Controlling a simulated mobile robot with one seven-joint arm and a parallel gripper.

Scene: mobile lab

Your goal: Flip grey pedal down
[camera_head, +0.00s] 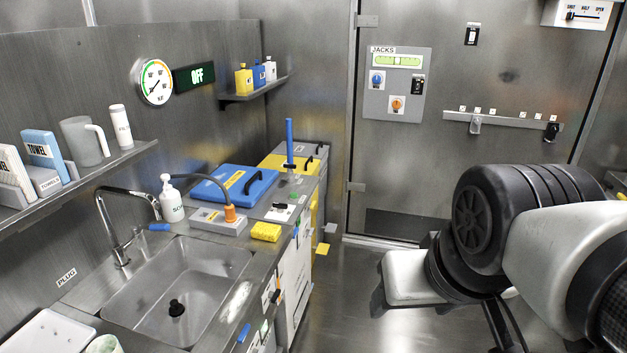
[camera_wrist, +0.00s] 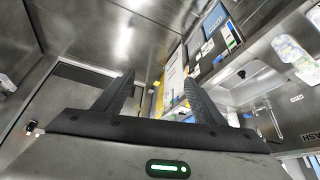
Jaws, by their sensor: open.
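A small grey pedal (camera_head: 330,228) sticks out low from the far end of the counter cabinets in the head view. A yellow pedal (camera_head: 321,249) sits just in front of and below it. Whether the grey pedal is up or down is too small to tell. My gripper (camera_wrist: 158,77) is open and empty in the wrist view, its two dark fingers spread apart. It is away from the pedals, and nothing is between its fingers. In the head view my arm fills the right side and the fingers are not clearly seen. I cannot pick out the grey pedal in the wrist view.
A counter with a sink (camera_head: 180,290), a blue lid (camera_head: 234,187) and a yellow lid (camera_head: 290,165) runs along the left. A closed metal door (camera_head: 430,190) with a jacks panel (camera_head: 397,82) stands at the back. The floor (camera_head: 345,290) beside the cabinets is clear.

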